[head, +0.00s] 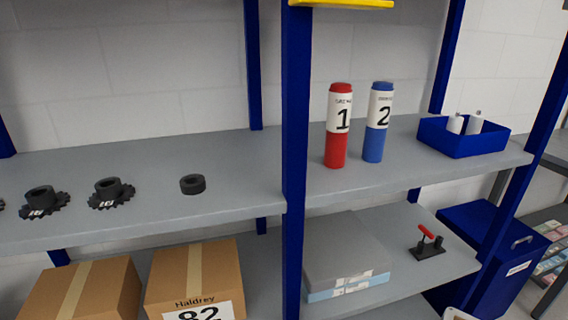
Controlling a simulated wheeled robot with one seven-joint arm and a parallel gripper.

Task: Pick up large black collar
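A black ring-shaped collar (193,184) lies flat on the grey shelf (240,195), left of the blue upright. It stands alone, to the right of two black toothed parts. Whether it is the large collar cannot be told, as no other plain collar shows for comparison. My gripper is not in the head view.
Two black sprocket-like parts (111,192) (44,201) sit further left. A blue upright (296,150) divides the shelf. Right of it stand a red tube (337,150), a blue tube (374,148) and a blue bin (462,145). Cardboard boxes (100,285) are below. The shelf around the collar is clear.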

